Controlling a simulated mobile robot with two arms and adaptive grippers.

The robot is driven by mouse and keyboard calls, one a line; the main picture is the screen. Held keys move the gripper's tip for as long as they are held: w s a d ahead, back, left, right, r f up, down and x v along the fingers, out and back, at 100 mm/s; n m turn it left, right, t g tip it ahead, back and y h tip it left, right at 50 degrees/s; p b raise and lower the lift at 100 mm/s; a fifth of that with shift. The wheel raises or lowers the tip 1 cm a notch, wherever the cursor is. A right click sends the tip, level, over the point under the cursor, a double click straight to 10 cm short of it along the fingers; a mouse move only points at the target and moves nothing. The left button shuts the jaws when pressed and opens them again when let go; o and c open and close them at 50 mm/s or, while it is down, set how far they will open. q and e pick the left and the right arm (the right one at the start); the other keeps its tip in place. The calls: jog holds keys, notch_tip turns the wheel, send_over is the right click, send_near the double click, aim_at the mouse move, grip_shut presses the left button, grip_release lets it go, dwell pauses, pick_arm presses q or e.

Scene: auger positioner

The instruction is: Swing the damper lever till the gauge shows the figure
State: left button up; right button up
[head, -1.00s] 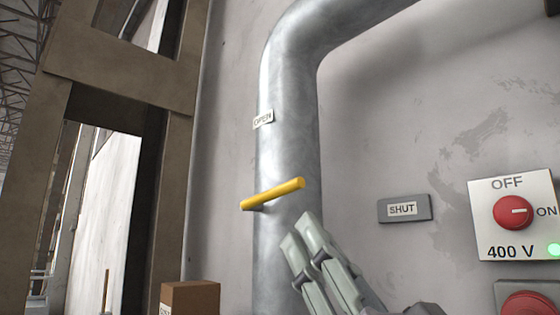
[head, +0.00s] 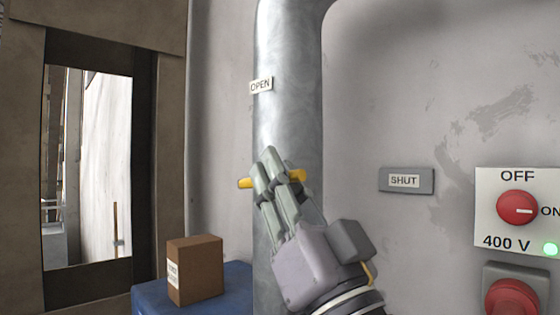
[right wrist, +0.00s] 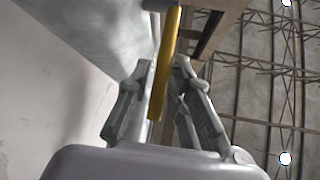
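The yellow damper lever (head: 245,183) sticks out across the front of the grey metal duct. My right gripper (head: 271,165) is at the lever, and its fingers hide the lever's middle in the head view. In the right wrist view the lever (right wrist: 166,60) runs between the two fingers of the right gripper (right wrist: 167,75). The fingers stand apart, with a gap visible beside the lever, so I see no firm grip. An OPEN label (head: 261,85) is on the duct above the lever. A SHUT plate (head: 406,180) is on the wall to the right. No gauge shows. My left gripper is not in view.
A cardboard box (head: 196,268) stands on a blue surface (head: 237,290) at lower left.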

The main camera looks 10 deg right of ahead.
jog(key=shift+r, duration=0.1)
jog(key=shift+c, duration=0.3)
grip_shut()
dwell(0.4)
